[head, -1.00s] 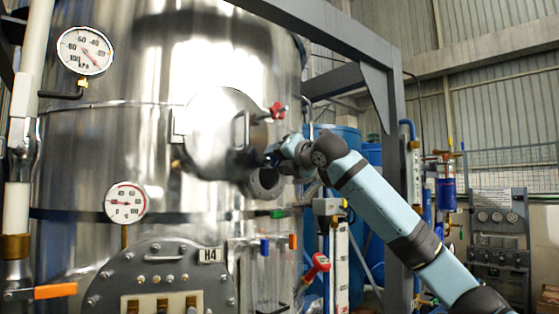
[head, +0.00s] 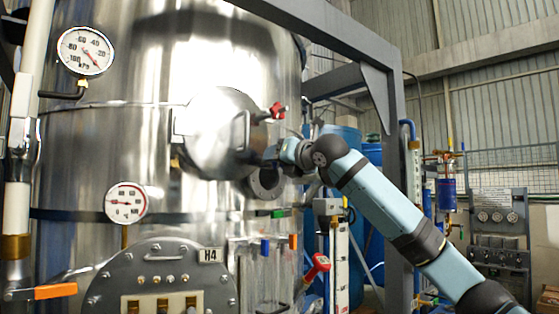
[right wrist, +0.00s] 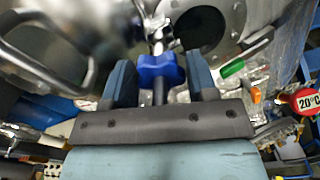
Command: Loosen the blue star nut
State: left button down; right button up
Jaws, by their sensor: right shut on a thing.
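The blue star nut (right wrist: 158,68) sits on a metal bolt on the shiny tank hatch, in the right wrist view. My right gripper (right wrist: 160,76) has one finger on each side of it and is shut on it. In the head view my right gripper (head: 273,154) is at the lower right edge of the round hatch (head: 215,135), and it mostly hides the nut there. A red star nut (head: 277,111) is higher on the same edge. My left gripper is not in view.
A hatch handle (head: 242,130) is close to the left of my right gripper. A round flange (head: 266,183) is just below it. A red thermometer (head: 317,266) stands out lower down. A steel frame post (head: 385,110) rises behind my arm.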

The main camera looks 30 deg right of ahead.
jog(key=shift+w+a+f, duration=0.1)
jog(key=shift+f, duration=0.2)
jog(key=o, duration=0.8)
jog(key=shift+c, duration=0.2)
jog(key=shift+o, duration=0.8)
jog(key=shift+r, duration=0.2)
jog(key=shift+s, duration=0.2)
jog(key=s+d+b, duration=0.1)
jog(key=s+b, duration=0.3)
jog(key=s, duration=0.9)
jog(key=shift+s, duration=0.35)
jog(key=shift+d, duration=0.1)
